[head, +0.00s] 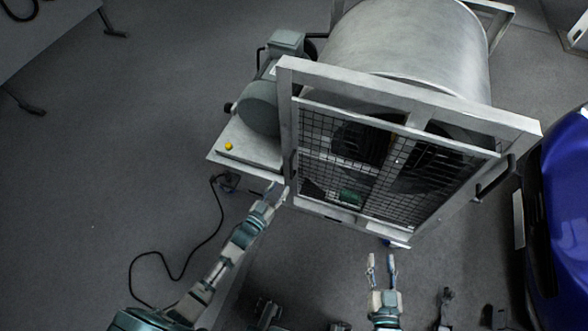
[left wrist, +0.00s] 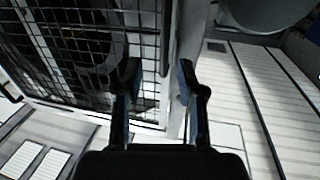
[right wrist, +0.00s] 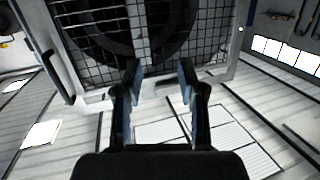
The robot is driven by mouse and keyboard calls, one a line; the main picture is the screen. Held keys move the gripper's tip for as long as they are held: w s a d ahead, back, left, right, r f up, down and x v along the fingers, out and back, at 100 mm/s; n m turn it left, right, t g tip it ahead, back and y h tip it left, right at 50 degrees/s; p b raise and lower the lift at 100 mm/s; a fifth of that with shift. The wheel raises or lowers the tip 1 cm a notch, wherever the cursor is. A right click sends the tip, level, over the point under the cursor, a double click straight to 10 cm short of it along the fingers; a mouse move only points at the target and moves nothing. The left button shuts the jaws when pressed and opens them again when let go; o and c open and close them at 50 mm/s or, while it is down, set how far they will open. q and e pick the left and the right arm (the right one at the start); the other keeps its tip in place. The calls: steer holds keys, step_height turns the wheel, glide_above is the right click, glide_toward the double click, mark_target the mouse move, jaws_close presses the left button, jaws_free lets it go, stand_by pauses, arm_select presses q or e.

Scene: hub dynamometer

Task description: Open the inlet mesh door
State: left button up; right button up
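The inlet mesh door (head: 385,165) is a dark wire grid in a pale metal frame on the front of the large drum machine. It looks closed, flush in its surround. Its mesh also fills the upper left of the left wrist view (left wrist: 85,50) and the top of the right wrist view (right wrist: 150,50). My left gripper (head: 282,190) is at the door's lower left side; in the left wrist view its fingers (left wrist: 157,80) are apart, with the frame edge beyond the gap. Contact cannot be told. My right gripper (head: 381,258) is open and empty, below the door.
A black handle (head: 495,180) sits on the frame's right side. A motor (head: 262,107) and a shelf with a yellow button (head: 228,147) stand left of the door. A blue car (head: 560,210) is close on the right. A black cable (head: 180,275) lies on the floor.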

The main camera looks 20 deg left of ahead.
mark_target(291, 171)
arm_select(q)
steer(key=x, duration=0.3)
steer(key=b+x, duration=0.1)
steer(key=x, duration=0.2)
steer(key=b+x, duration=0.1)
steer(key=x, duration=0.2)
steer(key=shift+w+a+f, duration=0.2)
steer(key=shift+a+f, duration=0.15)
steer(key=shift+a, duration=0.05)
steer(key=shift+w+d+r, duration=0.2)
steer(key=shift+w+d, duration=0.05)
steer(key=shift+d, duration=0.2)
steer(key=shift+a, duration=0.25)
steer(key=shift+c, duration=1.1)
steer(key=shift+a+f, duration=0.1)
steer(key=shift+a, duration=0.1)
jaws_close()
arm_select(e)
step_height(291, 171, up, 6)
steer(key=a+t+y, duration=0.1)
steer(key=t, duration=0.4)
steer(key=shift+a, duration=0.35)
